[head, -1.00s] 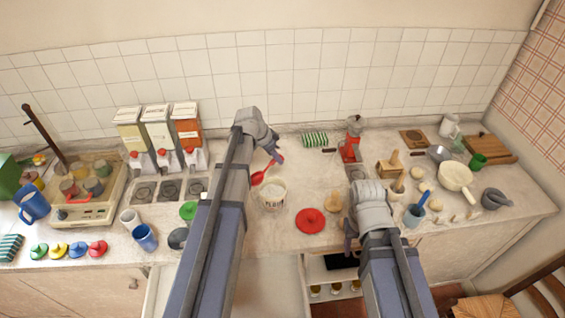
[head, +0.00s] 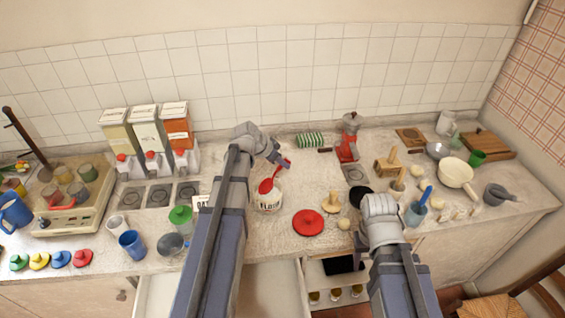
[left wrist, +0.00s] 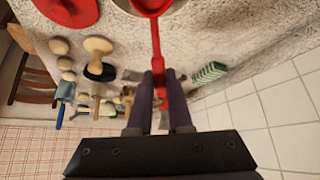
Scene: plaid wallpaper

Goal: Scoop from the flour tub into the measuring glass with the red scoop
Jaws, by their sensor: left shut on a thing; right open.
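The white flour tub (head: 268,206) stands open on the counter, partly behind my left arm. My left gripper (head: 284,163) is shut on the handle of the red scoop (head: 267,186), behind and right of the tub. The scoop tilts down, its bowl at the tub's mouth; I cannot tell how deep it is. The left wrist view shows the red handle (left wrist: 155,45) between the fingers (left wrist: 159,85) and the bowl against the tub's rim at the top edge. My right gripper (head: 360,243) is open at the counter's front. I cannot surely pick out the measuring glass.
A red lid (head: 308,222) lies right of the tub. A red-based coffee maker (head: 347,145) and a striped green cloth (head: 310,140) are behind. Dispensers (head: 148,135) stand left. A mortar (head: 496,196), pan (head: 456,173) and pale jug (head: 446,122) are right. A front drawer (head: 275,290) is open.

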